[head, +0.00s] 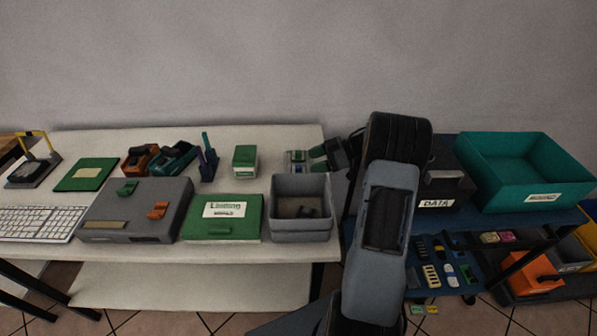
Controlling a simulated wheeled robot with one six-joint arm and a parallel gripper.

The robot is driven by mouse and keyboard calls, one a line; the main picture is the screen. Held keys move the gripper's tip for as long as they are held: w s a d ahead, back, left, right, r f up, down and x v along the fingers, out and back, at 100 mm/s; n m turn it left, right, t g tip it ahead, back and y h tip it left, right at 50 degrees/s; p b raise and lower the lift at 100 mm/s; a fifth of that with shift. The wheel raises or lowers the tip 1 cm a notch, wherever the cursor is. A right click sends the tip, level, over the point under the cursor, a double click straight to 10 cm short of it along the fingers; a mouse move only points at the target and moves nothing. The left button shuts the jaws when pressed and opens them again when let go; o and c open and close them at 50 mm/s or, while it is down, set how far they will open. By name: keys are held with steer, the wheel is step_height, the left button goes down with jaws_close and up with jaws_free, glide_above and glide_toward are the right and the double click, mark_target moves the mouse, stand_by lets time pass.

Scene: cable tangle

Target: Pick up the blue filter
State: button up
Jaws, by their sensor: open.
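No part is plainly readable as the blue filter at this size. A small grey-and-white part (297,158) with bluish and green patches lies near the back right of the white table (140,253); I cannot tell what it is. My gripper (316,156) is small and dark in the head view, just right of that part, with its jaws open. I cannot tell whether it touches the part. My arm hides the gap between the table and the cart, so things behind it are hidden.
A grey bin (301,229) holding dark items stands at the table's right end. A green box (222,229), a grey device (134,222) and a keyboard (38,223) lie left of it. A teal bin (526,190) and a DATA box (437,204) stand on the right. Small parts lie below.

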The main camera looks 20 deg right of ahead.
mark_target(299, 166)
steer(key=shift+x, duration=2.65)
steer(key=shift+w+d+f, duration=0.1)
steer(key=shift+d, duration=0.05)
steer(key=c, duration=0.7)
